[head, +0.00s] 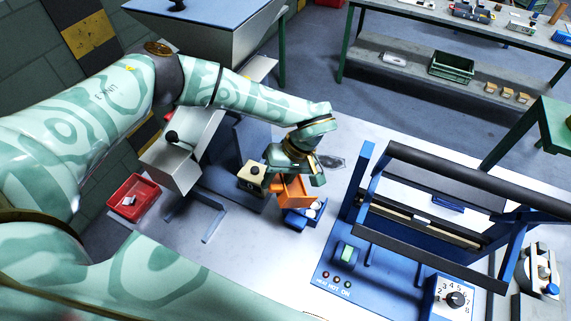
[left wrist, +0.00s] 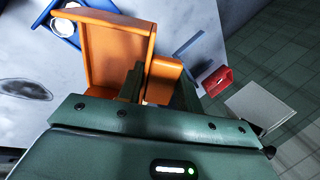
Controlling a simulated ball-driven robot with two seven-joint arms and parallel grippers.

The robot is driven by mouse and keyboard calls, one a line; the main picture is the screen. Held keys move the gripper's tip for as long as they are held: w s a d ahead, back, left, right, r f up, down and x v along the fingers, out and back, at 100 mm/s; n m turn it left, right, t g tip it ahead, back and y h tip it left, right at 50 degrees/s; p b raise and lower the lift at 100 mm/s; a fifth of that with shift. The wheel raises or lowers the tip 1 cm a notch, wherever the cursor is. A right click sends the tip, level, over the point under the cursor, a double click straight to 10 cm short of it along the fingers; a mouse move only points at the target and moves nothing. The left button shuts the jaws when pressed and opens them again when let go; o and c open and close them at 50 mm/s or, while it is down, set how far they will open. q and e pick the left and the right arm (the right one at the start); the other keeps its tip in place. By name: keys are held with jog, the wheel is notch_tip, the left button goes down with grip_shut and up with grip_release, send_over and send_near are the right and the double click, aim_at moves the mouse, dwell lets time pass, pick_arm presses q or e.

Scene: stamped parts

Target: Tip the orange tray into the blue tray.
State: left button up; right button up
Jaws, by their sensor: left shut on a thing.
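My left gripper (head: 296,178) is shut on the orange tray (head: 292,191). In the left wrist view, part of the orange tray (left wrist: 112,48) lies between the fingers of the left gripper (left wrist: 160,88). The tray is held in the air and looks tilted; no parts show on the inside that I can see. The blue tray (head: 294,221) is on the pale table just below and beside it, partly hidden by it. White round pieces (head: 313,209) lie in the blue tray, which also shows in the left wrist view (left wrist: 98,5). My right gripper is not in view.
A blue press (head: 352,262) with dark bars stands close on the right. A yellowish box with a black knob (head: 252,177) is just left of the trays. A red bin (head: 146,192) is farther left. A grey metal machine (head: 205,130) stands behind it.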

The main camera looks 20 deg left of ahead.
pick_arm(q)
jog(key=shift+s+a, duration=0.15)
jog(key=shift+f, duration=0.2)
jog(key=shift+a+f+t+h, duration=0.1)
jog(key=shift+f+t+h, duration=0.05)
jog(key=shift+t+h, duration=0.2)
jog(key=f+t+h, duration=0.1)
jog(key=s+a+f+t+h, duration=0.1)
jog(key=f+t+h, duration=0.1)
jog(key=shift+s+a+f+h, duration=0.15)
jog(key=shift+s+a+h, duration=0.1)
jog(key=shift+a+h, duration=0.1)
notch_tip(320, 180, up, 5)
jog(key=p, duration=0.4)
jog(key=shift+s+p, duration=0.1)
jog(key=shift+p, duration=0.3)
